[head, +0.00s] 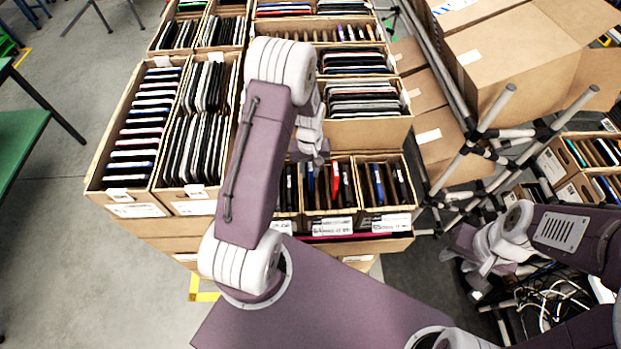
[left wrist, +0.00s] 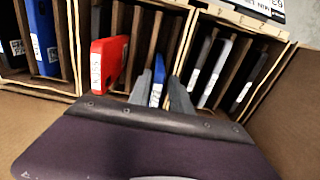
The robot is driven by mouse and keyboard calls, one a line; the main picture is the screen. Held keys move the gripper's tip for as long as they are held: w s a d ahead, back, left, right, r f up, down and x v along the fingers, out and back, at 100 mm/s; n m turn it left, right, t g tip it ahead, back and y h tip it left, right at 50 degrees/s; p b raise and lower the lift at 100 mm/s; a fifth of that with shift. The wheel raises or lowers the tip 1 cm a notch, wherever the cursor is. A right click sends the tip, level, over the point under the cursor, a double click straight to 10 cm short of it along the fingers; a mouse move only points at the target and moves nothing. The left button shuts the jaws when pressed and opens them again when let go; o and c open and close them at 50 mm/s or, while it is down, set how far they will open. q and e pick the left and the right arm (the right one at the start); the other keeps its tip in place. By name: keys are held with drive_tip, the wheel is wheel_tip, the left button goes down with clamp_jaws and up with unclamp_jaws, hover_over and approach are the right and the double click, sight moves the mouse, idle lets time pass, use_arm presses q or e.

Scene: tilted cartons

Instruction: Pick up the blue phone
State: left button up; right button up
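The blue phone (left wrist: 158,78) stands on edge in a cardboard compartment in the left wrist view, with a white label on its edge. A blue phone in the front middle box also shows in the head view (head: 309,181). My left gripper (left wrist: 160,86) is open, with one grey finger on each side of the blue phone and a small gap visible near the tips. In the head view my left gripper (head: 307,158) is over that box, its fingertips mostly hidden. My right gripper (head: 470,262) hangs at the right, away from the boxes; its opening is unclear.
A red phone (left wrist: 107,62) leans beside the blue one in the same box. Another blue phone (left wrist: 42,38) stands in the neighbouring box at left. Dark phones (left wrist: 215,72) fill the box at right. Thin cardboard dividers lie close around the fingers. Metal tubes (head: 490,130) stand at right.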

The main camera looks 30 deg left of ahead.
sight(311, 181)
use_arm(q)
drive_tip(key=shift+f, duration=0.1)
drive_tip(key=shift+s+f+p, duration=0.1)
drive_tip(key=shift+f+p, duration=0.15)
drive_tip(key=shift+p, duration=0.1)
drive_tip(key=f, duration=0.1)
drive_tip(key=f+p, duration=0.1)
drive_tip(key=f, duration=0.1)
drive_tip(key=shift+s+d+f+p, duration=0.15)
drive_tip(key=shift+d+f+p, duration=0.15)
drive_tip(key=shift+f, duration=0.1)
drive_tip(key=shift+w+a+f, duration=0.15)
drive_tip(key=shift+w+f, duration=0.05)
drive_tip(key=shift+f, duration=0.2)
drive_tip(key=shift+s, duration=0.1)
clamp_jaws()
drive_tip(key=shift+r, duration=0.1)
